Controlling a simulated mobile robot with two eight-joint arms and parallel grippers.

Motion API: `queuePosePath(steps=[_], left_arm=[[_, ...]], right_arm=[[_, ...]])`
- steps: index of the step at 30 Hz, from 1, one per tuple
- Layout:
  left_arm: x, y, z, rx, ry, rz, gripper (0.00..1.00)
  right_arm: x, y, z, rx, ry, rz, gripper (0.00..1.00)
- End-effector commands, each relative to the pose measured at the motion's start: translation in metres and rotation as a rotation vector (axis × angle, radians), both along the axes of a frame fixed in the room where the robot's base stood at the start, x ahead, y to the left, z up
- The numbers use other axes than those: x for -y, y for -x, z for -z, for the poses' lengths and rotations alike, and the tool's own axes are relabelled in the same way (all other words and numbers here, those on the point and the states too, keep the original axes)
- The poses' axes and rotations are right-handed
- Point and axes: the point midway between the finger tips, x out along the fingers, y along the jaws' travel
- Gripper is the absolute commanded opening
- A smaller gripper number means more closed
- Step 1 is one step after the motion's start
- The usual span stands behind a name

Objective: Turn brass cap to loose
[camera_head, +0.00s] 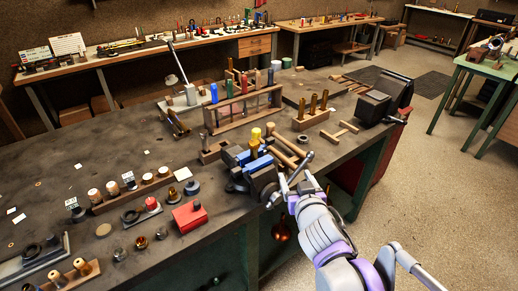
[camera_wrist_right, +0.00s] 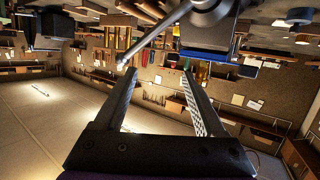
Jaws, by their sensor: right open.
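A yellow brass-coloured cap (camera_head: 255,136) stands up at the bench vise (camera_head: 262,178), which has blue jaw pads (camera_head: 258,160), near the front edge of the bench. I cannot tell how tight the cap sits. My right gripper (camera_head: 291,184) is just right of the vise, beside its handle and lower than the cap. In the right wrist view the gripper (camera_wrist_right: 161,71) has its two fingers apart with nothing between them. The dark vise (camera_wrist_right: 207,28) and its bar handle (camera_wrist_right: 155,38) show just beyond the fingertips. My left gripper is out of view.
A wooden rack (camera_head: 240,108) with coloured rods stands behind the vise. Left of it are a red box (camera_head: 190,216) and a wooden strip (camera_head: 130,193) with several pale knobs. A block with brass tubes (camera_head: 311,117) stands at the back right. The floor (camera_head: 430,180) at right is clear.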

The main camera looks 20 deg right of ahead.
Motion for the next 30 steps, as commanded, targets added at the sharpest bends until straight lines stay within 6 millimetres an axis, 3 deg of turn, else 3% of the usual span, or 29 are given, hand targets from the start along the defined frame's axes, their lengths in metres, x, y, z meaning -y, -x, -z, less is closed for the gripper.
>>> queuePosePath(steps=[1,3,9,17,30], left_arm=[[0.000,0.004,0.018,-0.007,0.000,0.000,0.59],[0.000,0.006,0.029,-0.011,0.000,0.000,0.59],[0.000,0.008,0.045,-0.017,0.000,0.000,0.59],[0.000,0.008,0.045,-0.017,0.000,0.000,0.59],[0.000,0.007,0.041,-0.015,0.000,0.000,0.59]], right_arm=[[-0.004,-0.021,-0.003,0.080,0.005,-0.051,0.72],[-0.017,-0.043,-0.015,0.172,-0.002,-0.143,0.72],[-0.051,-0.071,-0.023,0.268,-0.035,-0.359,0.72],[-0.064,-0.090,-0.025,0.277,-0.048,-0.415,0.72],[-0.081,-0.164,-0.025,0.277,-0.047,-0.412,0.72]])
